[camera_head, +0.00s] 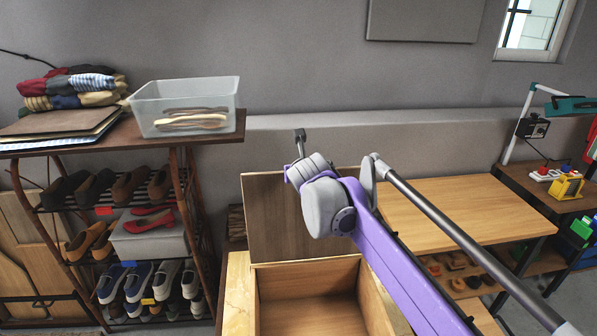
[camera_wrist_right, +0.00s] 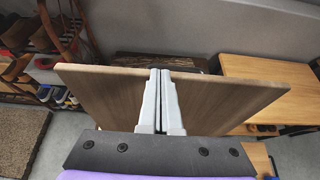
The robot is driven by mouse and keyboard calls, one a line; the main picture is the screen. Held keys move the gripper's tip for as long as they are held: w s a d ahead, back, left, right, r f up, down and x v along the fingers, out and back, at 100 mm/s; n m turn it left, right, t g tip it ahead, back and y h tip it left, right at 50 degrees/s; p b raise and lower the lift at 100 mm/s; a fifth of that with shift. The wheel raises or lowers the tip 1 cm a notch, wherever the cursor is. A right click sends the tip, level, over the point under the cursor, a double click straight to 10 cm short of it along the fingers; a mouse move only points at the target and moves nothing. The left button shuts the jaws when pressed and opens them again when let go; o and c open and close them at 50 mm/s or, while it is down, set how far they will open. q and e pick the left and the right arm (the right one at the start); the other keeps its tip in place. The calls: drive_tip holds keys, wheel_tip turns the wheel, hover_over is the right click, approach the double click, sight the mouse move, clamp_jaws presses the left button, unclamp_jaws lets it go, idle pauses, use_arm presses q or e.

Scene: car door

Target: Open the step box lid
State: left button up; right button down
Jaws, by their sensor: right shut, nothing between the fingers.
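The step box (camera_head: 240,290) is a light wooden box at the bottom centre of the head view, with its hollow inside showing. Its brown lid (camera_head: 270,210) stands raised at the back edge, close to upright. The lid (camera_wrist_right: 225,95) also fills the middle of the right wrist view. My right gripper (camera_wrist_right: 160,72) is shut and empty, its fingertips near the top edge of the lid; I cannot tell if they touch it. In the head view the right arm crosses in front of the lid and hides part of it. My left gripper is not in view.
A shoe rack (camera_head: 185,225) with a clear plastic bin (camera_head: 186,95) and folded clothes (camera_head: 70,90) stands at the left. A wooden bench (camera_head: 450,210) is right of the box. A workbench (camera_head: 540,185) with tools is at the far right. A grey wall closes the back.

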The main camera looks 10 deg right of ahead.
drive_tip(key=v, duration=1.1)
drive_tip(key=shift+b, duration=0.35)
drive_tip(key=shift+f, duration=0.15)
drive_tip(key=s+d+f+m+g, duration=0.2)
drive_tip(key=s+d+f+m, duration=0.1)
drive_tip(key=s+f+m, duration=0.7)
drive_tip(key=s+d+f+m+g, duration=0.2)
drive_tip(key=s+f+m, duration=0.8)
drive_tip(key=m, duration=0.4)
drive_tip(key=s+d+f+m+g, duration=0.2)
drive_tip(key=s+d+f+m, duration=0.1)
drive_tip(key=s+f+m, duration=0.7)
drive_tip(key=shift+d+f+m+g, duration=0.35)
drive_tip(key=shift+f+m, duration=0.4)
drive_tip(key=shift+m, duration=0.15)
